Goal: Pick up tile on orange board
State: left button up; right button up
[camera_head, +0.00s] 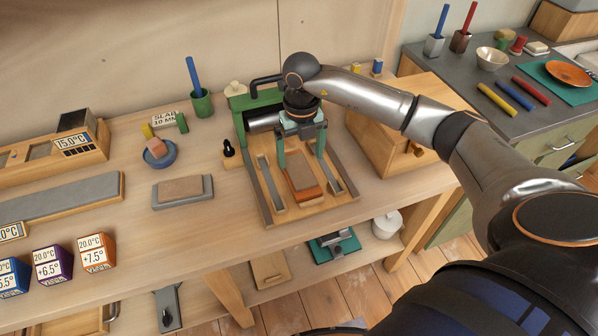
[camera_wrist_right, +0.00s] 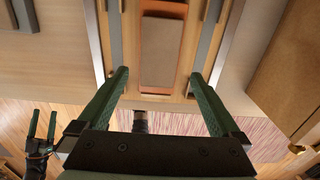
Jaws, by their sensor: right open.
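A brown tile (camera_head: 299,177) lies on an orange board (camera_head: 307,195) in the wooden tray of the green-framed press. In the right wrist view the tile (camera_wrist_right: 162,45) and the orange board (camera_wrist_right: 159,77) lie ahead of the fingers. My right gripper (camera_head: 301,160) is open and empty, pointing down, with its green fingers on either side of the tile and apart from it. Its fingertips show in the right wrist view (camera_wrist_right: 159,73); the exact height above the tile is hard to tell. My left gripper (camera_wrist_right: 42,124) shows small at lower left there, fingers apart and empty.
The press frame (camera_head: 240,128) stands behind the tile, with grey rails (camera_head: 268,182) beside it. A wooden box (camera_head: 385,140) is close on the right. A grey block with a brown tile (camera_head: 182,190) lies to the left. The bench front between is clear.

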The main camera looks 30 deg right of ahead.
aim_at(300, 172)
jog(key=shift+w+f+p, duration=0.15)
jog(key=shift+f+p, duration=0.2)
jog(key=shift+f, duration=2.4)
jog(key=shift+c, duration=0.4)
